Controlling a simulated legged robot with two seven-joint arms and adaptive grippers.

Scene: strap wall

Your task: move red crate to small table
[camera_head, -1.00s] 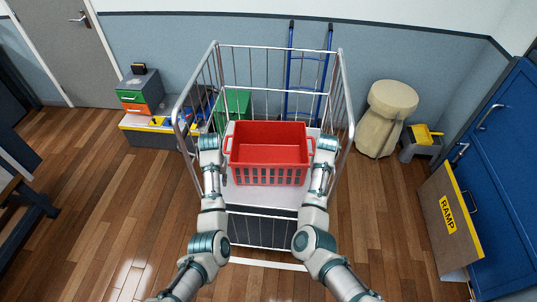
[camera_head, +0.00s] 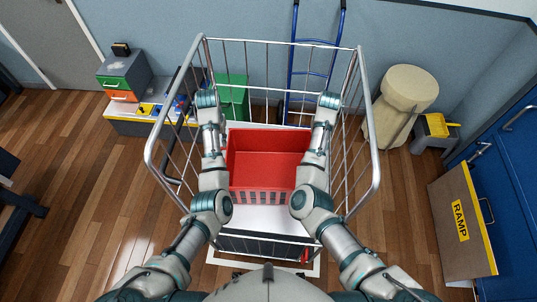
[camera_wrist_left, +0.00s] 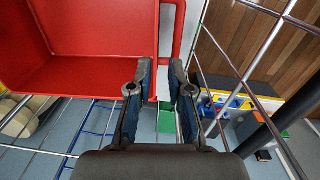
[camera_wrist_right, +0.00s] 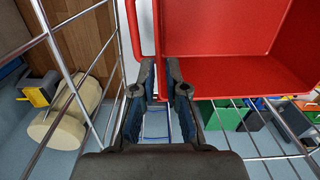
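The red crate (camera_head: 268,150) is an open basket with slotted sides. It sits upright inside a wire cage trolley (camera_head: 369,100), above its pale platform (camera_head: 268,216). My left gripper (camera_wrist_left: 164,68) has its fingertips close together around the crate's side handle, with the crate wall beside it. My right gripper (camera_wrist_right: 161,68) is at the opposite handle in the same way. In the head view the arms run along both sides of the crate and hide the handles and fingertips. I cannot tell whether the crate is lifted. I cannot make out the small table.
Cage rails close in on both arms. Behind stand a green bin (camera_head: 232,95) and a blue hand truck (camera_head: 318,50). A beige stool-like object (camera_head: 405,95) and a ramp board (camera_head: 462,220) are at right. Drawers and a toolbox stand at left, with open floor nearer.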

